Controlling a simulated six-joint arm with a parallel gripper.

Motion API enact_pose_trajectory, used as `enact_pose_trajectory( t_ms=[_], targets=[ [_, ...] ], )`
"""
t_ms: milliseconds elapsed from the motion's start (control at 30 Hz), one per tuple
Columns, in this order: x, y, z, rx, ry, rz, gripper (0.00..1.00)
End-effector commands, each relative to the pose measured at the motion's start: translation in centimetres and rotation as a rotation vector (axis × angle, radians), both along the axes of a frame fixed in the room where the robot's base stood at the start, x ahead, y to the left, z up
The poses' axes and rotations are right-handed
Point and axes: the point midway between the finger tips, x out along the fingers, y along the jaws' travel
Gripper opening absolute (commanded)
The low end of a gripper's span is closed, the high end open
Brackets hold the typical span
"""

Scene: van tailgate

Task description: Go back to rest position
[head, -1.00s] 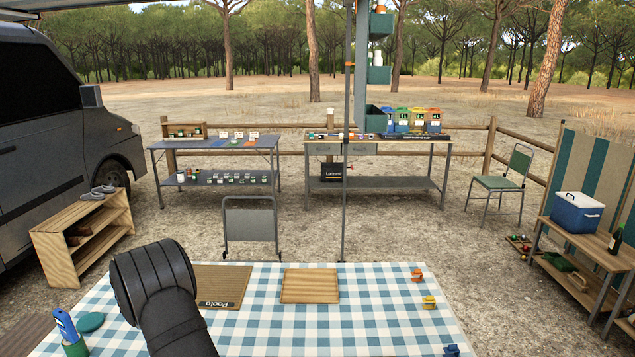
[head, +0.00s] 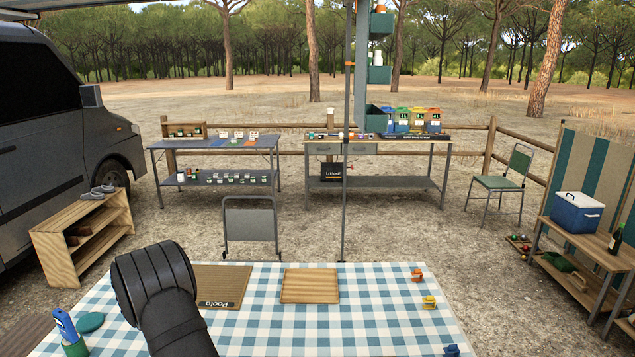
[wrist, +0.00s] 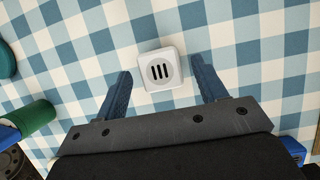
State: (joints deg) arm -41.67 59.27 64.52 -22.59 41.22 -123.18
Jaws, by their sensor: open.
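My gripper (wrist: 162,92) shows in the wrist view with its two blue fingers spread apart, open and empty. It points down at the checked tablecloth. A small white block with dark slots (wrist: 160,70) lies on the cloth between and just beyond the fingertips; how far below them it is, I cannot tell. In the head view my dark arm rises at the lower left of the table and hides the gripper and the white block.
The blue-and-white tablecloth (head: 375,320) holds a brown mat marked Paola (head: 222,285), a wooden board (head: 310,286), orange (head: 416,275) and yellow (head: 429,302) small items, a green cup with a blue item (head: 70,335) and a teal disc (head: 90,322). The table's right middle is clear.

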Motion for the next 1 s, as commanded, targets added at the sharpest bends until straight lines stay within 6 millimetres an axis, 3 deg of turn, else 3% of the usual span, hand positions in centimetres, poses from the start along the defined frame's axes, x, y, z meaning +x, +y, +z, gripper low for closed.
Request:
enact_pose_trajectory(
  t_ms=[100,333,1000],
  targets=[
    [0.9,-0.1,-2.3,-0.003,0.002,-0.001,0.65],
    [0.8,0.0,2.7,0.001,-0.003,-0.001,0.65],
    [1.9,-11.9,9.4,-0.001,-0.002,-0.004,0.65]
  ],
)
